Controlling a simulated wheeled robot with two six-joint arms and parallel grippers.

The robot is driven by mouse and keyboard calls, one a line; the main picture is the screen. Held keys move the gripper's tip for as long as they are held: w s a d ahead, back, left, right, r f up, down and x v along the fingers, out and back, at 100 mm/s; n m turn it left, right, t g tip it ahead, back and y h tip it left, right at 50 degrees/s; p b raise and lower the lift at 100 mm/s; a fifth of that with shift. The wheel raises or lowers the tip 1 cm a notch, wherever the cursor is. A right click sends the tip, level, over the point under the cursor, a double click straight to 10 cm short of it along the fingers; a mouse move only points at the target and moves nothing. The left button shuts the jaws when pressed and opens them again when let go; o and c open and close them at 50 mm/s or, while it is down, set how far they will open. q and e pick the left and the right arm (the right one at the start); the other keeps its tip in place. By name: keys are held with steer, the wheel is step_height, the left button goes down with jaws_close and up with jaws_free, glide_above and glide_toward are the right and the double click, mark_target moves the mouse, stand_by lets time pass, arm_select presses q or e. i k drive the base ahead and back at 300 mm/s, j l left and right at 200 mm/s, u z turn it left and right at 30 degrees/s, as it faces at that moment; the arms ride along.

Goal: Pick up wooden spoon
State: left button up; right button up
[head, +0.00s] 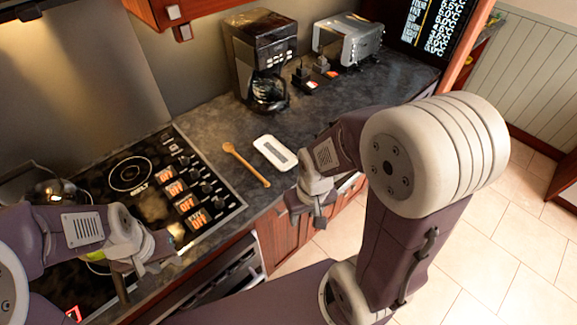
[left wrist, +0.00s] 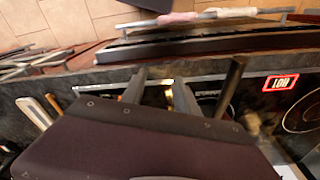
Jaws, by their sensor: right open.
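The wooden spoon (head: 246,164) lies flat on the dark counter, between the cooktop and a white dish. A tan stick-like thing at the left of the left wrist view (left wrist: 33,110) looks like it. My right gripper (head: 308,212) is open and empty at the counter's front edge, to the right of the spoon's handle end and apart from it. My left gripper (head: 148,264) is over the front of the cooktop, well left of the spoon. Its fingers stand apart in the left wrist view (left wrist: 182,88), with nothing seen held.
The white dish (head: 275,153) lies close right of the spoon. A coffee maker (head: 262,55) and a toaster (head: 347,38) stand at the back. The cooktop (head: 130,172) with lit OFF displays is at left, with a pot (head: 45,185). Counter behind the spoon is clear.

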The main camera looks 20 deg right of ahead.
mark_target(227, 147)
steer(key=z, duration=0.3)
steer(key=i+l+u, duration=0.1)
steer(key=l, duration=0.2)
steer(key=i+l+u, duration=0.15)
steer(key=l, duration=0.2)
steer(key=i+l+u, duration=0.1)
steer(key=l, duration=0.25)
steer(key=i+l+u, duration=0.15)
steer(key=i+l, duration=0.1)
steer(key=l, duration=0.1)
